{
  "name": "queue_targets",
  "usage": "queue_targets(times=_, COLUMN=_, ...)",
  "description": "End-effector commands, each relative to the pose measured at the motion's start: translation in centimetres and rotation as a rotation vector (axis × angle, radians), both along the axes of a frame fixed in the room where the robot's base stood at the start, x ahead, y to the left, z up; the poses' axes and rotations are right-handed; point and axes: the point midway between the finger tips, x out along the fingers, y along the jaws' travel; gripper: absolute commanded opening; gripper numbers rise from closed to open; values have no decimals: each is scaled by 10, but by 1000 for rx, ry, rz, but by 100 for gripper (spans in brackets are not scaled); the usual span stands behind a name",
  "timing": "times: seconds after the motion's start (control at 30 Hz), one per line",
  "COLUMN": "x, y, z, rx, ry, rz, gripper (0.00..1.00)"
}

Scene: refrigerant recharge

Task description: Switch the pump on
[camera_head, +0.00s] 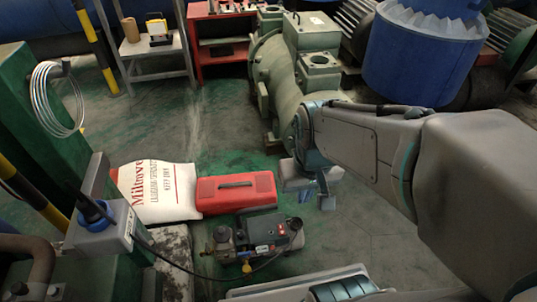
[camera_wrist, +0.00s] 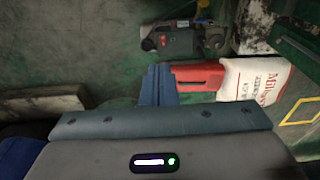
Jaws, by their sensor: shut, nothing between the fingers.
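The pump (camera_head: 262,240) is a small dark machine on the floor, with brass fittings at its left end and a red spot, perhaps its switch, on top. It also shows at the top of the wrist view (camera_wrist: 182,43). My gripper (camera_head: 326,198) is up and to the right of the pump in the head view, apart from it. In the wrist view my blue fingers (camera_wrist: 158,80) are together and empty, with the pump beyond them. The switch's position is too small to tell.
A red case (camera_head: 236,193) lies directly behind the pump, beside a white printed sack (camera_head: 158,192). A dark cable runs from a grey box (camera_head: 105,229) on the left towards the pump. A large green compressor (camera_head: 300,70) stands behind. The floor right of the pump is clear.

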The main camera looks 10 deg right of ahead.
Motion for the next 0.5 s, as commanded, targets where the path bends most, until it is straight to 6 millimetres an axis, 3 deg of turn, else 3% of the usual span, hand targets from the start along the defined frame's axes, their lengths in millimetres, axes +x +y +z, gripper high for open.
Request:
queue_targets(times=0.17, x=10, y=-8, z=-2, rx=-38, ry=15, rz=39, gripper=0)
queue_targets(times=0.37, x=43, y=-37, z=-18, rx=-152, ry=71, rz=225, gripper=0)
queue_targets(times=0.5, x=69, y=-58, z=-39, rx=-210, ry=117, rz=409, gripper=0)
